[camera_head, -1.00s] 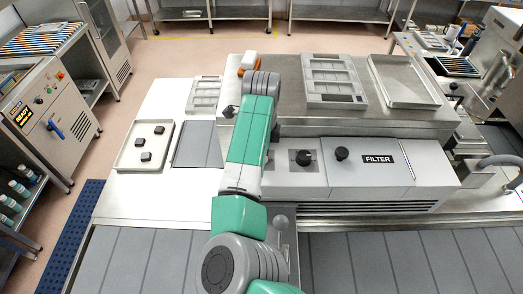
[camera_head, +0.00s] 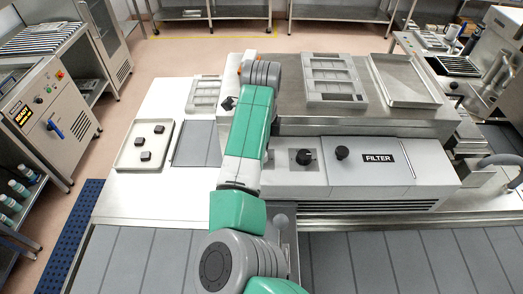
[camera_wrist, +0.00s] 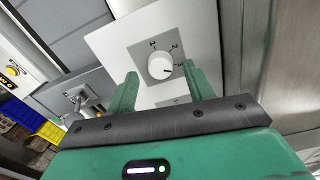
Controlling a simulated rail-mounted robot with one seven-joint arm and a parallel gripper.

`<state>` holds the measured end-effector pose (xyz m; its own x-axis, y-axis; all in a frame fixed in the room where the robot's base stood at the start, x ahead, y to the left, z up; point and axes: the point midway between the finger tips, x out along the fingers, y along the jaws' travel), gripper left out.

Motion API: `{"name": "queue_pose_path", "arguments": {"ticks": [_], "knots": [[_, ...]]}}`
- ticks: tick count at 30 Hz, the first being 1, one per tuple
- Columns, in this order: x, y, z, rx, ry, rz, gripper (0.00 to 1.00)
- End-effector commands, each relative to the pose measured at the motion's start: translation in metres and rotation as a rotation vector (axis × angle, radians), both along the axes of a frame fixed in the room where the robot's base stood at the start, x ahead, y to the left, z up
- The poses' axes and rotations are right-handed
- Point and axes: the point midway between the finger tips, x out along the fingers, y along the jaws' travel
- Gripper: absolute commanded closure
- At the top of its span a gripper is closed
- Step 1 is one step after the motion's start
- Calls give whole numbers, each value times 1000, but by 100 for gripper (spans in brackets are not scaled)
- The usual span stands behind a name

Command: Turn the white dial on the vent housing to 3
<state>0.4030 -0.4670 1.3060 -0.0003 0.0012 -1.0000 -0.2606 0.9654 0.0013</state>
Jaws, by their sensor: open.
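The white dial (camera_wrist: 160,66) sits on a dark grey square plate on a pale panel (camera_wrist: 112,42) in the wrist view. A short dark mark shows near the dial's lower right edge. My gripper (camera_wrist: 161,72) is open, with one green finger to the lower left and one to the lower right of the dial. The fingers appear apart from it; the remaining distance is hard to judge. In the head view, my arm hides the gripper and I cannot see the white dial.
A grey housing marked FILTER (camera_head: 415,182) carries black knobs (camera_head: 304,157). A grey mould (camera_head: 333,75) and an empty metal tray (camera_head: 405,78) lie on the bench top. A pale tray (camera_head: 135,155) with dark blocks stands left. An orange-and-white item (camera_head: 245,64) is partly hidden by my arm.

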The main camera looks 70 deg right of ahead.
Motion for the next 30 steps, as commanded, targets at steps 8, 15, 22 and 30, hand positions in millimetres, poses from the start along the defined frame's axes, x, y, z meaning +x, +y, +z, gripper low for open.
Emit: {"name": "queue_pose_path", "arguments": {"ticks": [8,15,22,30], "knots": [[0,-1,49,-2,-1,-1,48],[0,0,57,-1,0,-1,48],[0,0,57,-1,0,-1,48],[0,-1,58,-16,-3,9,48]]}}
